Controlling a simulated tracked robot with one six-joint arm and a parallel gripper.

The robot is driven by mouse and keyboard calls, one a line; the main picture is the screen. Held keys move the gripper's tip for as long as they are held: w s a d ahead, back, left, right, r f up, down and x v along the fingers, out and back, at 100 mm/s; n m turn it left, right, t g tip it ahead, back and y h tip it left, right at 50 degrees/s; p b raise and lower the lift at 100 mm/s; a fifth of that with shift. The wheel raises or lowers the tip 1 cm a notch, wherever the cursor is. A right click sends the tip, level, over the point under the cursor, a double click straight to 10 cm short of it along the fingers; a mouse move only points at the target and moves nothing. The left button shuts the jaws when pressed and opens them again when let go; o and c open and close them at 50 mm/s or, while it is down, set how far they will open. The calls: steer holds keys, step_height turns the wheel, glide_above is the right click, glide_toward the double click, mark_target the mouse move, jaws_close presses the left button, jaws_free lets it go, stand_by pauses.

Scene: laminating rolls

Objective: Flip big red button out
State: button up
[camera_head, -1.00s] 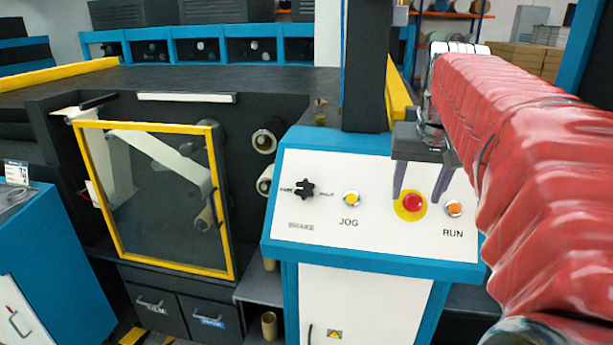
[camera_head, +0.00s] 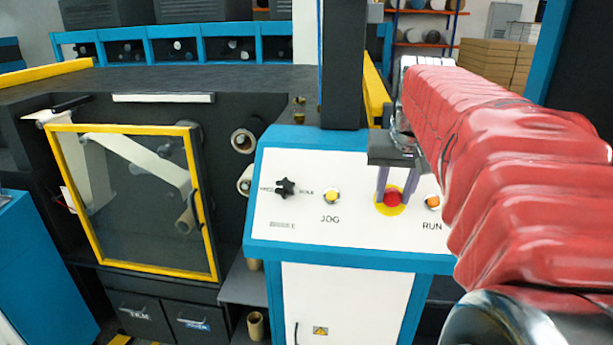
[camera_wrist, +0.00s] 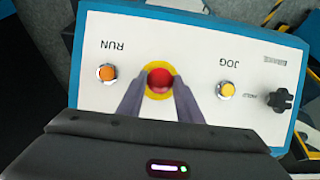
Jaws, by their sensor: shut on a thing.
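The big red button (camera_head: 393,198) sits on a yellow ring on the white sloped control panel (camera_head: 290,225), between the JOG and RUN buttons. My gripper (camera_head: 388,190) reaches down to it from above. In the wrist view, the two grey fingers of my gripper (camera_wrist: 159,88) end on either side of the red button (camera_wrist: 159,79) and are shut on it. The fingers cover part of the yellow ring. Whether the button stands out or is pressed in cannot be told.
A yellow-framed window (camera_head: 130,200) stands to the left.

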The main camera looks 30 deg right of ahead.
jaws_close()
steer(key=shift+s+a+r, duration=0.15)
steer(key=shift+s+r, duration=0.2)
steer(key=shift+r, duration=0.15)
steer(key=o, duration=0.5)
jaws_free()
steer(key=o, duration=0.3)
steer(key=v, duration=1.3)
steer(key=shift+s+a+r, duration=0.2)
steer(key=shift+r, duration=0.05)
steer(key=shift+w+d, duration=0.1)
